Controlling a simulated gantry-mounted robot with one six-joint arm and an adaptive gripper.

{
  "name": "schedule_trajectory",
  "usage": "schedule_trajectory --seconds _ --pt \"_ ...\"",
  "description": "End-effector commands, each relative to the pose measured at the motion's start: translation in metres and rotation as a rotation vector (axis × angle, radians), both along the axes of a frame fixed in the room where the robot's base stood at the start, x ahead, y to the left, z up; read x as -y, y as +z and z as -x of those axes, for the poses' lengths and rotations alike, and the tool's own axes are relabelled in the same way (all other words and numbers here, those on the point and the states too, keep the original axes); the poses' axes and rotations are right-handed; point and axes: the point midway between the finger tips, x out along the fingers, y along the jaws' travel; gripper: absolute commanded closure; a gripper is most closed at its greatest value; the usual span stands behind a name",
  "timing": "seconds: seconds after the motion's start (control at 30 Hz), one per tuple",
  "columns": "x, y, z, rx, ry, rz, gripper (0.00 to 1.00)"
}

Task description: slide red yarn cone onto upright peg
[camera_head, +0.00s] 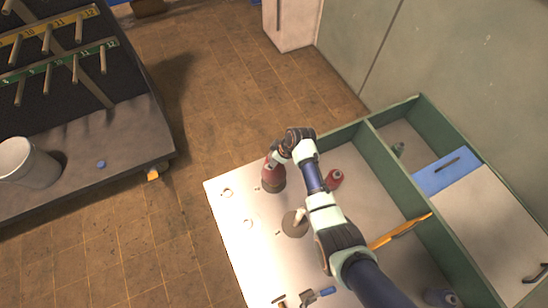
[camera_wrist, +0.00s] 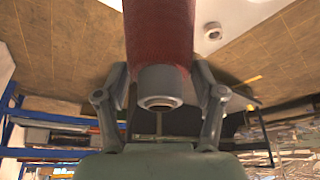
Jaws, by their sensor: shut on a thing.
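A red yarn cone (camera_head: 273,174) hangs below my gripper (camera_head: 281,151) at the white table's far-left part. In the wrist view my gripper (camera_wrist: 160,78) has one finger on each side of the grey hollow end of the red yarn cone (camera_wrist: 160,32) and is shut on it. The cone looks about upright; I cannot tell whether its lower end touches the table. An upright pale peg (camera_head: 299,215) on a round grey-brown base (camera_head: 292,225) stands nearer the camera and slightly right of the cone, apart from it. A second, smaller red item (camera_head: 334,179) stands right of my arm.
The white table (camera_head: 225,215) has small rings at its left. A green-walled tray (camera_head: 385,165) with a blue panel (camera_head: 447,173) lies right. A peg rack (camera_head: 60,60) and white bucket (camera_head: 28,163) stand far left.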

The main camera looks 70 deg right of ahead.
Motion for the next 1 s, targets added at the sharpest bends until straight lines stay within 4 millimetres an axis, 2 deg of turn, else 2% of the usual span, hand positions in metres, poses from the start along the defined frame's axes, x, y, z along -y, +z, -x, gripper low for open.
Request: schedule_trajectory --seconds 1.0 --pt "0.000 -0.038 0.000 0.001 0.000 0.001 1.00"
